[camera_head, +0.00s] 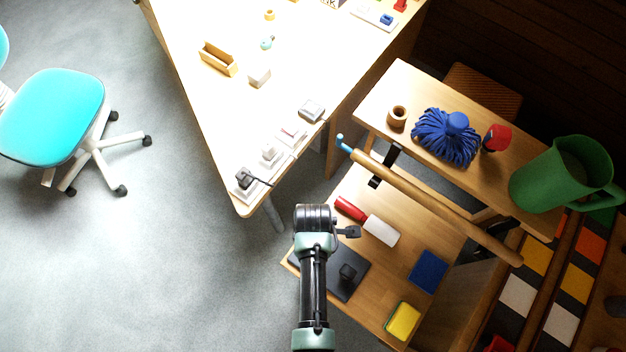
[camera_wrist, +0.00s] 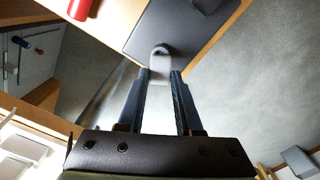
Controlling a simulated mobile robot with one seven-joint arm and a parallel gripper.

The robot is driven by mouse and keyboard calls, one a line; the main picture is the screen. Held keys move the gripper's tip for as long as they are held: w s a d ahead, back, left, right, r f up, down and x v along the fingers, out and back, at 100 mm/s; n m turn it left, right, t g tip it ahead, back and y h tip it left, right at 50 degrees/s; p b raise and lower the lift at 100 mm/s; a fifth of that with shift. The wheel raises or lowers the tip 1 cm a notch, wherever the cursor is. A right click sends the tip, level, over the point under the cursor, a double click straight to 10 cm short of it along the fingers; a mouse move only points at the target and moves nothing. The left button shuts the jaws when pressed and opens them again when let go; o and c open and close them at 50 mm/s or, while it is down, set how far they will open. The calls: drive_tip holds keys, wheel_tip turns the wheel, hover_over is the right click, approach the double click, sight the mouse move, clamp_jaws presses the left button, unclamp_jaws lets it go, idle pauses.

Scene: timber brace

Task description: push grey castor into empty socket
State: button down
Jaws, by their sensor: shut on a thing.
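My gripper (camera_wrist: 161,75) is shut on a light grey piece with a rounded, holed end, which I take to be the grey castor (camera_wrist: 160,52). It is held in front of the dark board, clear of my fingers' bases. In the head view my wrist (camera_head: 315,217) hides the fingers and castor. The turquoise chair (camera_head: 55,112) stands at far left, well away from my gripper. Its white legs carry several dark castors (camera_head: 121,190). One short white leg end (camera_head: 48,178) shows no dark wheel; its socket opening is not discernible.
A long wooden pole (camera_head: 440,208) crosses the right side. The white table (camera_head: 215,110) is ahead. Grey floor (camera_head: 170,270) is open at left.

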drive_tip(key=shift+f+b, duration=0.55)
drive_tip(key=shift+f, duration=0.85)
idle(1.8)
drive_tip(key=c, duration=0.5)
unclamp_jaws()
drive_tip(key=shift+r, duration=0.15)
wheel_tip(320, 180, up, 13)
drive_tip(key=p, duration=0.1)
drive_tip(key=shift+p, duration=0.3)
